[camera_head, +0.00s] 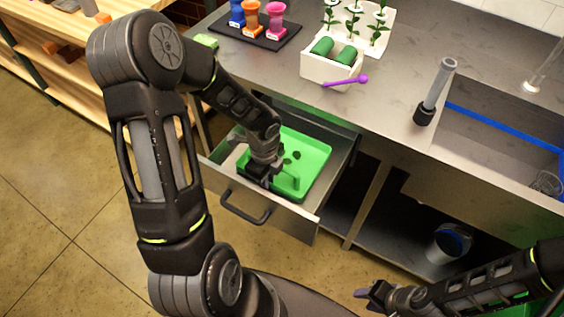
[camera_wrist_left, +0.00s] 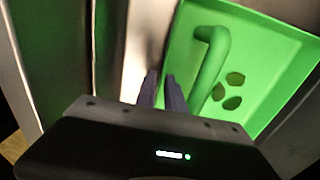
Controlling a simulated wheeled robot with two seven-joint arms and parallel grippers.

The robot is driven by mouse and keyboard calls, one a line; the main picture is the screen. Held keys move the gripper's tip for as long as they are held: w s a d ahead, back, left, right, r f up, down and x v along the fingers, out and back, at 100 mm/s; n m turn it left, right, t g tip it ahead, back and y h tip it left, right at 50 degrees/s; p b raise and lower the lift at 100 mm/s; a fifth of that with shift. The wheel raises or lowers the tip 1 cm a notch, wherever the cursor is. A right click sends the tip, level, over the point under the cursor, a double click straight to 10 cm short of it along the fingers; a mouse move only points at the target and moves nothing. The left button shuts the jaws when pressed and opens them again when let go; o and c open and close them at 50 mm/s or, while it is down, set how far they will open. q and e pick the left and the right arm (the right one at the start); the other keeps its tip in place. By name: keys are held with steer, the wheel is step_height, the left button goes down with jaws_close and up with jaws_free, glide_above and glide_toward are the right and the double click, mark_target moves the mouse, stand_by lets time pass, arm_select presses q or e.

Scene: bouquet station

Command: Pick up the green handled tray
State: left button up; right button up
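The green handled tray (camera_head: 318,150) lies in the pulled-out drawer, with dark round holes or spots in its floor. Its upright green handle (camera_wrist_left: 212,62) shows in the left wrist view and partly in the head view (camera_head: 291,184). My left gripper (camera_head: 258,174) points down into the drawer at the tray's near left side. In the left wrist view its two fingers (camera_wrist_left: 162,92) are close together with a narrow gap, just left of the handle, not around it. Whether they pinch the tray's rim is unclear. My right gripper (camera_head: 370,295) is low at the bottom right, away from the tray.
The drawer front (camera_head: 278,216) with a dark pull handle and the drawer walls closely surround the tray. The counter above holds a white box (camera_head: 318,68) with green rolls, a purple stick (camera_head: 346,81), colored vases on a black mat (camera_head: 238,31), and a grey cylinder (camera_head: 438,85) beside the sink.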

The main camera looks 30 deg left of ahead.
arm_select(q)
steer(key=shift+c, duration=0.3)
jaws_close()
stand_by(0.8)
steer(key=shift+r, duration=0.1)
stand_by(0.5)
step_height(320, 180, up, 28)
steer(key=shift+p, duration=0.45)
stand_by(0.6)
